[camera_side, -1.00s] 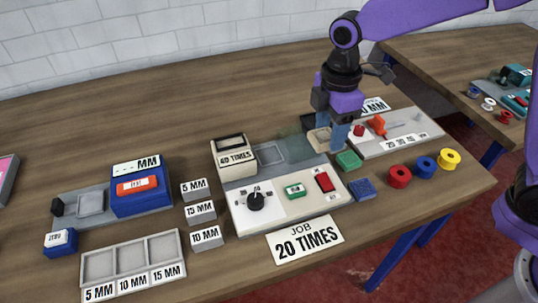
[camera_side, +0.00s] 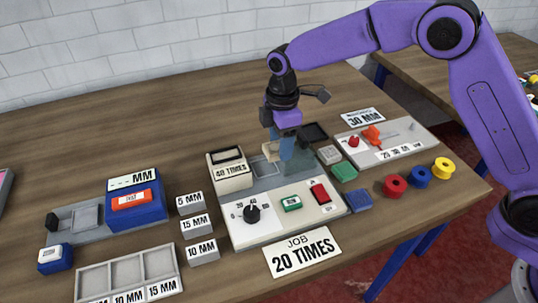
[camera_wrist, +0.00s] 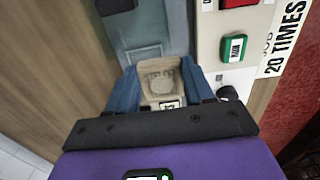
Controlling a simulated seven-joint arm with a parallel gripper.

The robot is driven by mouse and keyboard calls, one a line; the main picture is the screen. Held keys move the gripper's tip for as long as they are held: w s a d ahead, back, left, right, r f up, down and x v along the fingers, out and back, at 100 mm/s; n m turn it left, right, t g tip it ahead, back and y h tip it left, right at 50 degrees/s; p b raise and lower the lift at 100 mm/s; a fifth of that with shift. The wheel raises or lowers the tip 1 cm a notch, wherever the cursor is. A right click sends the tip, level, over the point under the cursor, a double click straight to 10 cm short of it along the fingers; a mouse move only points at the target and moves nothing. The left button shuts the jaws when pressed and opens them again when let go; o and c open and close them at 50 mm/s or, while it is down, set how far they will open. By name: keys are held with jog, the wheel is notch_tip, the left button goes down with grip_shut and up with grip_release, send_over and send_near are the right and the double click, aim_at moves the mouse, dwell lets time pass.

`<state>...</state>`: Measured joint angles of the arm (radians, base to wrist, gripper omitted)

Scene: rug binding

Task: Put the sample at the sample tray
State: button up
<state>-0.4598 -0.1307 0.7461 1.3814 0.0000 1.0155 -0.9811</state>
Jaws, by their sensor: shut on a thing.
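My gripper (camera_side: 284,168) is shut on a beige piece (camera_wrist: 160,78) with a shallow recess and a small label; it also shows beside the fingers in the side view (camera_side: 270,150). It is over the back of the white-and-grey machine; I cannot tell whether the piece touches it. Textured pads, possibly samples, lie right of the machine: grey (camera_side: 330,154), green (camera_side: 344,172) and blue (camera_side: 359,200). A dark tray (camera_side: 314,132) stands behind the grey pad. A three-compartment grey tray (camera_side: 127,268), labelled in MM, is at front left. No tray is marked as the sample tray.
The machine has a black knob (camera_side: 252,213), a green button (camera_side: 291,203) and a red switch (camera_side: 319,193). A beige "40 TIMES" block (camera_side: 229,171) stands close left of my gripper. Red, blue and yellow spools (camera_side: 395,186) line the right. The back of the table is clear.

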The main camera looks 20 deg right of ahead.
aim_at(271, 147)
jog(key=w+f, duration=0.1)
jog(key=w+a+f, duration=0.1)
jog(key=f, duration=0.1)
jog(key=shift+w+a+f, duration=0.1)
jog(key=shift+w+a, duration=0.05)
jog(key=shift+a, duration=0.05)
jog(key=shift+w+a+f, duration=0.1)
jog(key=shift+w+f, duration=0.05)
jog(key=shift+f, duration=0.7)
jog(key=shift+w+a+f, duration=0.1)
jog(key=shift+w+f, duration=0.05)
jog(key=shift+f, duration=0.7)
jog(key=shift+f, duration=0.2)
jog(key=o, duration=1)
jog(key=r, duration=1.7)
jog(key=shift+w+a+r, duration=0.25)
jog(key=shift+w, duration=0.1)
